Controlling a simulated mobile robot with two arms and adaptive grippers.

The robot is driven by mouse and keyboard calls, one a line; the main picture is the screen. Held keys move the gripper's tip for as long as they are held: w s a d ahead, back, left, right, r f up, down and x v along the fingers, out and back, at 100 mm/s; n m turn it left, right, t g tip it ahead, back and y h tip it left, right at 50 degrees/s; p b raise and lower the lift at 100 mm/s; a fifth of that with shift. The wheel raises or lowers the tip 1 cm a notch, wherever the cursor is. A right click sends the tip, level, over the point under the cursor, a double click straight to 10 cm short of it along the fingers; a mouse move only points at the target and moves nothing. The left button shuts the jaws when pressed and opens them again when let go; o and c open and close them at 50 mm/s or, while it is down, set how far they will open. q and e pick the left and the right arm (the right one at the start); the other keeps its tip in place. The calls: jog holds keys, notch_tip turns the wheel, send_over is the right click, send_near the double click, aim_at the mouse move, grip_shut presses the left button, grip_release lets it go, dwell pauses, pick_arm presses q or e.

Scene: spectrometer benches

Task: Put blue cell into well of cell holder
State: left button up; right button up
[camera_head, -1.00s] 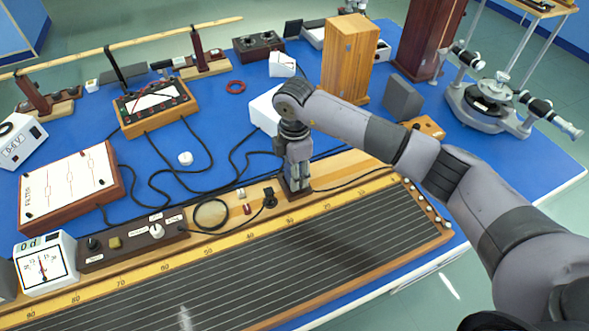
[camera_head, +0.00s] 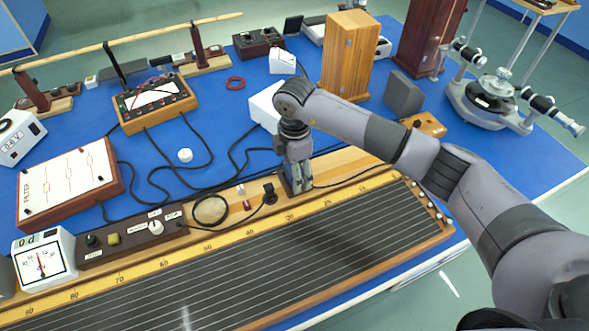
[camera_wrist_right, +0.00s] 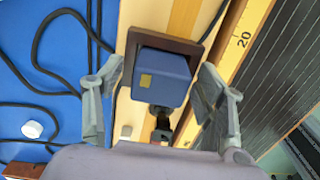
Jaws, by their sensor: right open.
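The blue cell (camera_wrist_right: 163,72), a blue block with a small yellow square on its top, sits upright inside the dark brown square rim of the cell holder (camera_wrist_right: 184,44) in the wrist view. How deep it sits cannot be told. My right gripper (camera_wrist_right: 152,86) is open around it, with one finger to each side and gaps between fingers and cell. In the head view my right gripper (camera_head: 298,182) points down over the holder's place on the wooden strip and mostly hides cell and holder. My left gripper is not in view.
A long ruled wire board (camera_head: 270,255) lies in front. A black cable (camera_wrist_right: 45,45) runs beside the holder. A white box (camera_head: 265,106) and a tall wooden box (camera_head: 342,62) stand behind.

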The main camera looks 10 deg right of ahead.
jog(key=shift+r, duration=0.2)
notch_tip(320, 180, up, 12)
jog(key=shift+f, duration=0.2)
dwell(0.6)
